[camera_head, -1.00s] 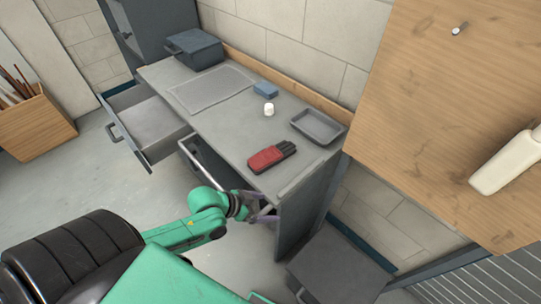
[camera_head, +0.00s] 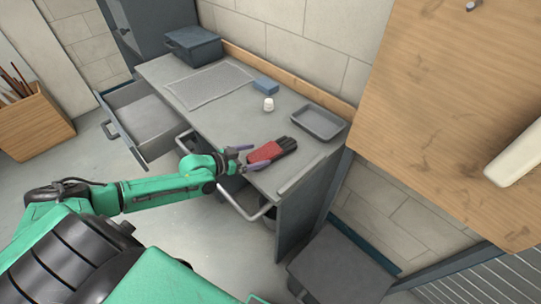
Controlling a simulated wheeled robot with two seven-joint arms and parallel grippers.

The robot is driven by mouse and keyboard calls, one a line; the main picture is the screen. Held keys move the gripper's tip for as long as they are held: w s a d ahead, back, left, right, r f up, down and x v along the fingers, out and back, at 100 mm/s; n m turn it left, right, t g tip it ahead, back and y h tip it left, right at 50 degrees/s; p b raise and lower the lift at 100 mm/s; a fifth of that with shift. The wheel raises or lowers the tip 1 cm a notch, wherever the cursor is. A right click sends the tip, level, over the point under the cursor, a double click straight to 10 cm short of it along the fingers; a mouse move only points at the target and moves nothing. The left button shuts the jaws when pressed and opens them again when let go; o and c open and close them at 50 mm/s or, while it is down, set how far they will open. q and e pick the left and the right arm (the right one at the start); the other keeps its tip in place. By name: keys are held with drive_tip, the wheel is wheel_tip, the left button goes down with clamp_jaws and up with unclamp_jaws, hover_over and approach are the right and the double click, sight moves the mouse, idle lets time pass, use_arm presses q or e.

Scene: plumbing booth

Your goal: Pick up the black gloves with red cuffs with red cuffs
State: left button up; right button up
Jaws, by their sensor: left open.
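The black gloves with red cuffs (camera_head: 268,151) lie flat on the grey bench top, near its front edge at the right. The red cuffs point left towards my gripper and the black fingers point right. My left gripper (camera_head: 254,157) is open at the cuff end, with one finger on the far side and one on the near side of the cuff. I cannot tell whether the fingers touch the gloves. My right gripper is not in view.
On the grey bench (camera_head: 218,127) are a grey tray (camera_head: 318,123), a white cup-like item (camera_head: 268,104), a blue block (camera_head: 265,86), a mat (camera_head: 208,87) and a dark toolbox (camera_head: 194,46). A wooden panel (camera_head: 450,110) stands at the right.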

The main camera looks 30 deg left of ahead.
sight(266, 152)
use_arm(q)
drive_tip(key=b+x, duration=0.1)
drive_tip(key=x, duration=0.4)
drive_tip(key=shift+w, duration=0.2)
drive_tip(key=shift+r, duration=0.1)
drive_tip(key=c, duration=1.2)
